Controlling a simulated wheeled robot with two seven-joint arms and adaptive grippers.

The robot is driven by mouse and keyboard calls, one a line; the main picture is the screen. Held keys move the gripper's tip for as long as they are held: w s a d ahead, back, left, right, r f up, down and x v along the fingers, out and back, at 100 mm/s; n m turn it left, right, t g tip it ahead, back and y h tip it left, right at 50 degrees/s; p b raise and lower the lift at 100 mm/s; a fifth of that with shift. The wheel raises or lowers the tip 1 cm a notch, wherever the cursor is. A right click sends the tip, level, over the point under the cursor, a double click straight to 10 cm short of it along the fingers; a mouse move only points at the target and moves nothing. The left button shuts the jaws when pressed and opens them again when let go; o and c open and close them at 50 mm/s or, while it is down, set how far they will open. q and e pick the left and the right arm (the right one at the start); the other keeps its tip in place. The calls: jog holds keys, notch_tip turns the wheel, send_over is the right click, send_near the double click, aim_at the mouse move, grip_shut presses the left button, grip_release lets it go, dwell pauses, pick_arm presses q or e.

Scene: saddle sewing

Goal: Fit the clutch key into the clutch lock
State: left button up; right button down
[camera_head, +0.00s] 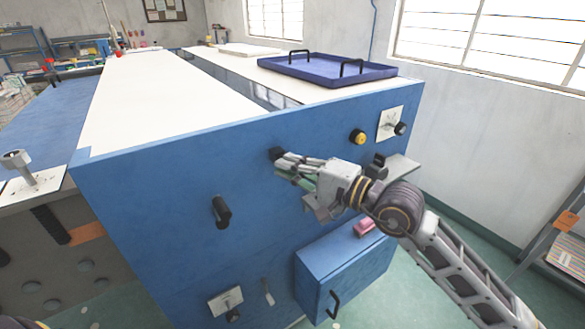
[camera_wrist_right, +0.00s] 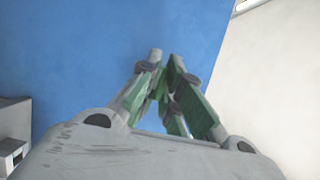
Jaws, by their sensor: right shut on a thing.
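My right gripper (camera_head: 281,164) is in front of the blue machine panel (camera_head: 150,190), its fingers pointing left. A small dark piece (camera_head: 276,154) shows at its fingertips; I cannot tell for sure that it is the clutch key. In the right wrist view the green-padded fingers (camera_wrist_right: 163,62) are drawn close together before the blue surface, and what is between them is mostly hidden. A black fitting (camera_head: 221,212) stands out of the panel left of and below the gripper. I cannot tell which fitting is the clutch lock. My left gripper is not in view.
A white plate with a metal fitting (camera_head: 391,122) and a yellow-black knob (camera_head: 358,137) are at the panel's upper right. Another plate (camera_head: 225,301) is low down. A blue box (camera_head: 335,275) juts out below the gripper. A purple tray (camera_head: 325,70) lies on top.

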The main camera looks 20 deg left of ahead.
jog(key=shift+w+a, duration=0.1)
jog(key=c, duration=1.5)
grip_release()
jog(key=shift+v, duration=3.9)
jog(key=shift+r, duration=0.15)
